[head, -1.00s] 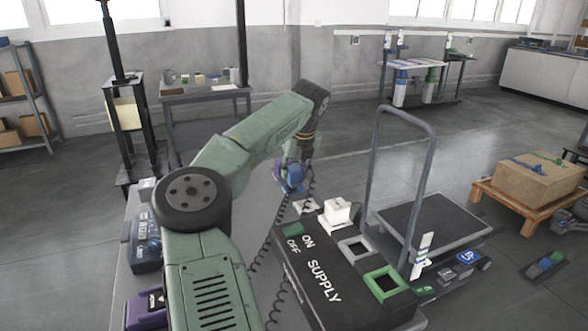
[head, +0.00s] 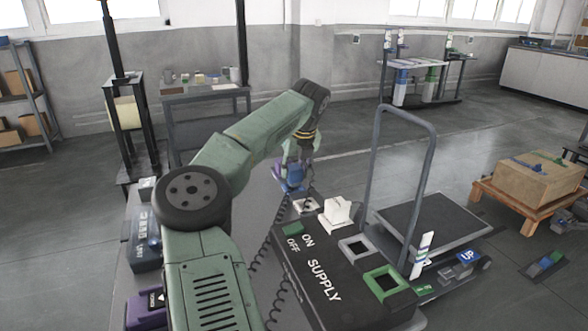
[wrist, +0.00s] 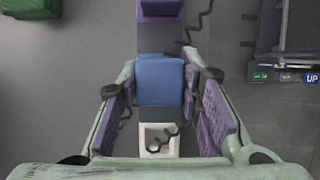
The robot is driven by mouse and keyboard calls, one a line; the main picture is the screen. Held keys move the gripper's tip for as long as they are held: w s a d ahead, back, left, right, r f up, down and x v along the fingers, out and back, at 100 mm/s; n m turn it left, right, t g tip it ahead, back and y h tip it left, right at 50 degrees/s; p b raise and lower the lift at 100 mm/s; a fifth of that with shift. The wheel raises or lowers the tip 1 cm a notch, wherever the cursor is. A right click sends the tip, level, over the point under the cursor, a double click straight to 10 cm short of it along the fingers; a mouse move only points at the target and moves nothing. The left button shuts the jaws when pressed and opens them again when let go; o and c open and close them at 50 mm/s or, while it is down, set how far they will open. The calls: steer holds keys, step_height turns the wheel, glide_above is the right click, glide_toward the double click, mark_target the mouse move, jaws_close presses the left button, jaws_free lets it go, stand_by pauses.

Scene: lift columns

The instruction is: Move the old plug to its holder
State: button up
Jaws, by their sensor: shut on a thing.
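My gripper (head: 291,182) is shut on a blue block-shaped plug (wrist: 160,80), which sits between the two purple-padded fingers in the wrist view. The blue plug also shows below my wrist in the head view (head: 294,173). A white square socket (wrist: 158,140) with a dark coiled cable across it lies nearer the bottom of the wrist view. It also shows just below the gripper in the head view (head: 305,206). A purple block (wrist: 160,10) is beyond the plug at the top of the wrist view. I cannot tell which piece is the holder.
A dark SUPPLY box (head: 318,268) stands right of my arm, with a white plug (head: 336,212), a grey-rimmed socket (head: 356,247) and a green-rimmed socket (head: 385,282). A trolley with a tall handle (head: 430,165) stands behind it. A dark coiled cable (head: 265,255) hangs along the bench.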

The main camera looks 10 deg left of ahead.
mark_target(294, 167)
steer(key=shift+f+b, duration=0.7)
steer(key=shift+f, duration=0.3)
stand_by(0.8)
steer(key=o, duration=1.1)
steer(key=shift+o, duration=0.3)
steer(key=shift+o, duration=1)
steer(key=shift+r, duration=0.15)
steer(key=shift+r+p, duration=2.45)
steer(key=shift+r, duration=1)
